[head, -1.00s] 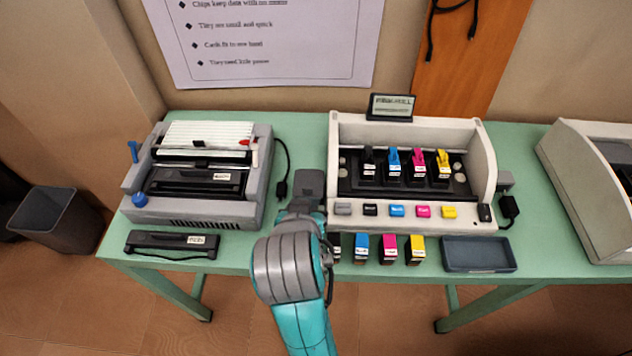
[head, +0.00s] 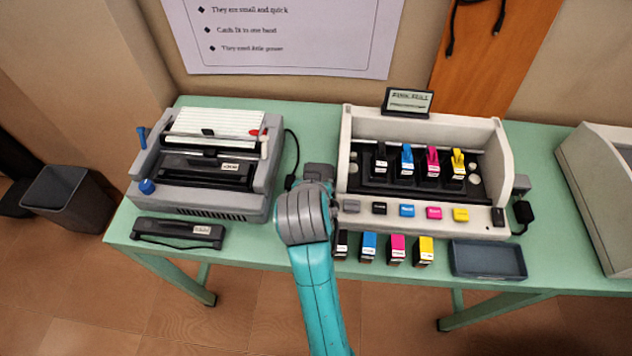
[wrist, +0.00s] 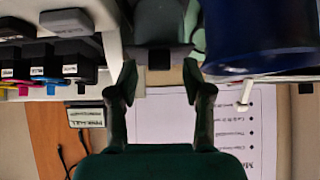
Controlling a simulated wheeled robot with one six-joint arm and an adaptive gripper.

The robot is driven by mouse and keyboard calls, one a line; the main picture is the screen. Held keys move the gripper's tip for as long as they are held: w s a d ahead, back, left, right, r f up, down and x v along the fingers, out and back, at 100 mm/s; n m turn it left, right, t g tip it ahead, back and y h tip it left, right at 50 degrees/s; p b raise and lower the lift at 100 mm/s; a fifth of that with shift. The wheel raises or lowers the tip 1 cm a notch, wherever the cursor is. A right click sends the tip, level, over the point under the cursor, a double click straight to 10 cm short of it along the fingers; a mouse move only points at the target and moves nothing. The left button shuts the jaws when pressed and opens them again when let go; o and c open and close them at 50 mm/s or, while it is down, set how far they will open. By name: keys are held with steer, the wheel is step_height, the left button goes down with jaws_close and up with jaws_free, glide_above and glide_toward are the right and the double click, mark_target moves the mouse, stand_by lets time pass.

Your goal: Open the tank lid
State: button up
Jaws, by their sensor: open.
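My gripper (wrist: 160,78) is open in the wrist view, its two dark fingers apart with nothing held between them. Just beyond the tips is a dark grey block (wrist: 160,28), partly cut by the frame's top edge. In the head view a dark grey box (head: 319,171) lies beyond my wrist, close to the left side of the white printer (head: 428,122). It may be the tank lid, but I cannot tell for sure. My arm covers the fingers there. Contact between fingers and block cannot be made out.
A large dark blue cylinder (wrist: 258,30) is close on the right in the wrist view; its owner is unclear. A grey machine (head: 208,165) stands left. Several ink cartridges (head: 396,249) and a dark tray (head: 488,260) lie along the front edge. A small display (head: 407,101) tops the printer.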

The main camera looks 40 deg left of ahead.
steer(key=shift+w+a+f, duration=0.15)
steer(key=shift+w+f, duration=0.1)
steer(key=shift+f, duration=0.1)
jaws_close()
steer(key=shift+w+r, duration=0.1)
